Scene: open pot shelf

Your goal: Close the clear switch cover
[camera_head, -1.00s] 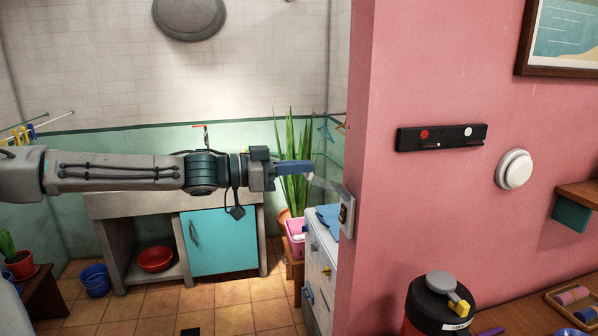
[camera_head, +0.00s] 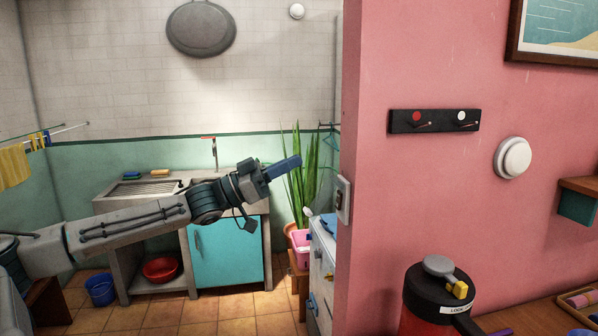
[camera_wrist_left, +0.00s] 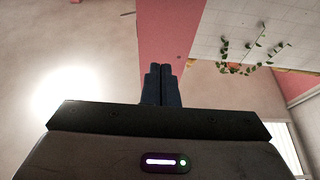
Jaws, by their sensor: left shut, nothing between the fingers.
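The switch (camera_head: 344,200) is a small pale plate with a dark middle on the narrow end face of the pink wall. I see no clear flap standing out from it; the cover is too small and see-through to make out, but appears to lie flat against the plate. My left gripper (camera_head: 296,164) is shut and empty, tilted upward, left of the switch and apart from it, in front of the green plant. In the left wrist view its dark blue fingers (camera_wrist_left: 161,84) are together with nothing between them. My right gripper is out of view.
The pink wall (camera_head: 440,200) stands right of the switch. A white cabinet (camera_head: 322,262) and a plant (camera_head: 302,180) are below and behind my left gripper. A red and black container (camera_head: 438,290) stands at the lower right. The sink counter (camera_head: 115,199) is at the back.

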